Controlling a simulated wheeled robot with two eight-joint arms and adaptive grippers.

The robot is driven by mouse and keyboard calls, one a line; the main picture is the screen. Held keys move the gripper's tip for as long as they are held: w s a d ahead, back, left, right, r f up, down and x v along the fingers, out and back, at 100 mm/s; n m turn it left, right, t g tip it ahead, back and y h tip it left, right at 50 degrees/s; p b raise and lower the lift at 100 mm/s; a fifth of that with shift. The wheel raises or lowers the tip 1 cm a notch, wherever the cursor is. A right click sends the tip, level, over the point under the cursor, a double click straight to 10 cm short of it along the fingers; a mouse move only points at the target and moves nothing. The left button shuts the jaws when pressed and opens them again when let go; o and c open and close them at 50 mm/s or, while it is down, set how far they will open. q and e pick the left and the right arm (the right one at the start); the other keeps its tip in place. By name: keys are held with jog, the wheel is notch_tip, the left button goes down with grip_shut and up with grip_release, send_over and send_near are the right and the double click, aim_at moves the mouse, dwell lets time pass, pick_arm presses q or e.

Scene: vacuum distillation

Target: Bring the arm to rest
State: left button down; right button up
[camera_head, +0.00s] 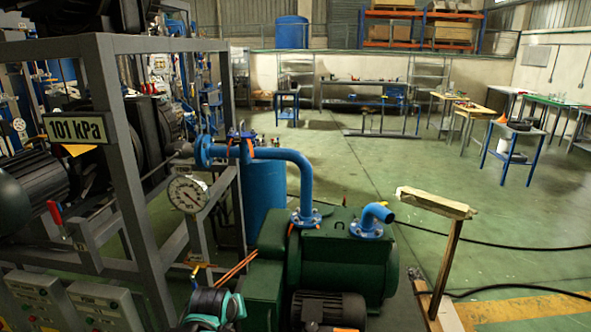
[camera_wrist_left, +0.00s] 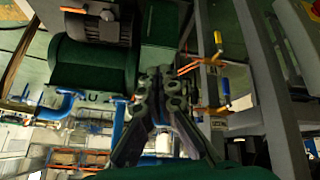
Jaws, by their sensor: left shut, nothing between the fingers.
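My left gripper (camera_wrist_left: 163,80) shows in the wrist view, with its dark fingers close together and nothing between them. It appears in front of the green vacuum pump (camera_wrist_left: 95,62), apart or touching I cannot tell. In the head view a black and teal part of my left arm (camera_head: 213,306) shows at the bottom edge, left of the green pump (camera_head: 345,262). The gripper's fingers cannot be made out there. My right arm and gripper are in neither view.
A grey metal frame (camera_head: 105,90) with a 101 kPa sign (camera_head: 76,129) and a pressure gauge (camera_head: 187,194) stands at left. A blue pipe (camera_head: 285,155) joins the pump. A valve with a yellow handle (camera_head: 196,270) is near my arm. A wooden-topped post (camera_head: 443,250) stands right; open floor lies beyond.

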pick_arm(q)
jog(key=s+a+m, duration=0.2)
jog(key=s+m, duration=0.1)
jog(key=s, duration=1.8)
jog(key=shift+a+r, duration=0.15)
jog(key=shift+w, duration=0.1)
